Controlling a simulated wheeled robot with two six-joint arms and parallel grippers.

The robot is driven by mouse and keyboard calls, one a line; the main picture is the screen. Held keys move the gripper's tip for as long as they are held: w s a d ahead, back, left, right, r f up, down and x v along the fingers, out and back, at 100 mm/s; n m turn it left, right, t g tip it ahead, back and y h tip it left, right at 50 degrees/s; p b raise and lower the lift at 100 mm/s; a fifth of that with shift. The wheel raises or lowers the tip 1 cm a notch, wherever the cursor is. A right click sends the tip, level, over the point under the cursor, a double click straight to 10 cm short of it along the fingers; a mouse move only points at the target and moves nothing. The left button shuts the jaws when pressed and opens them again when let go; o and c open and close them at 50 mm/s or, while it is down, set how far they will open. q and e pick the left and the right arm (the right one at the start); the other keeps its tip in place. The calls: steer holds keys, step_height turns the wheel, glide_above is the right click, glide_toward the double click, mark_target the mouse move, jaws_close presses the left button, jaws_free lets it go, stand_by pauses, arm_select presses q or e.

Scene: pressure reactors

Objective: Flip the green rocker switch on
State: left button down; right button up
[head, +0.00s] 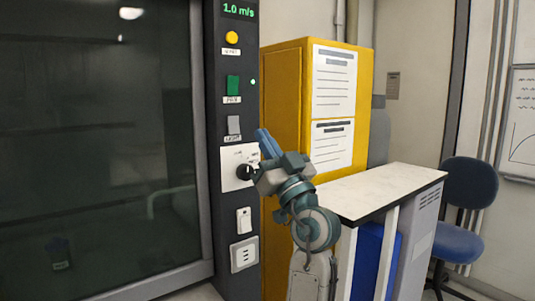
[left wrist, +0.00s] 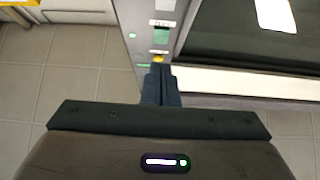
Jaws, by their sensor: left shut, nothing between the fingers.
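The green rocker switch (head: 233,85) sits on the dark control column (head: 219,165), below a yellow round button (head: 232,37) and above a grey rocker (head: 234,125). A small green lamp (head: 253,81) glows beside it. My left gripper (head: 264,137) is shut and empty, lower and to the right of the green switch in the head view, apart from it. In the left wrist view the shut fingers (left wrist: 160,70) point toward the column, close in the picture to the yellow button (left wrist: 158,59), with the green switch (left wrist: 160,37) beyond. My right gripper is in neither view.
A black knob (head: 244,172) on a white plate, a white switch (head: 244,220) and a socket (head: 244,254) lie lower on the column. A dark glass sash (head: 95,150) is at left. A yellow cabinet (head: 285,90) and white-topped bench (head: 375,188) stand right.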

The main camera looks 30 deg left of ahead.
arm_select(q)
steer(key=shift+s+d+f, duration=0.1)
steer(key=shift+d+f, duration=0.1)
steer(key=shift+f, duration=0.15)
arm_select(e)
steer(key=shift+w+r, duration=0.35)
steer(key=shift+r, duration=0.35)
